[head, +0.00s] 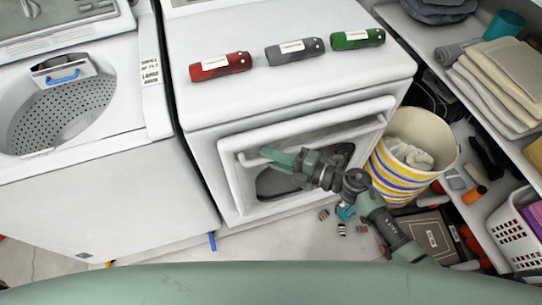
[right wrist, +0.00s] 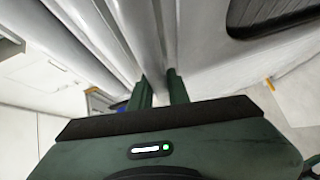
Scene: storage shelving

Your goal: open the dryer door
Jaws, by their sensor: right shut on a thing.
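The white dryer (head: 290,80) stands in the middle of the head view. Its door (head: 236,190) is on the front face, with a dark window partly hidden by my right arm. A pale bar (head: 350,129) runs along the door's upper part. My right gripper (head: 268,157) is at the left end of this bar and shut on it. In the right wrist view, the fingers (right wrist: 158,90) close on a narrow white strip, with the door's dark window (right wrist: 270,14) to the right. Whether the door stands slightly ajar is hard to tell. My left gripper is not in view.
Red (head: 220,66), grey (head: 294,51) and green (head: 357,39) bottles lie on the dryer top. A washer (head: 100,190) stands left. A striped basket (head: 402,180) is close to the door's right side. Small items litter the floor in front; shelves (head: 487,125) line the right.

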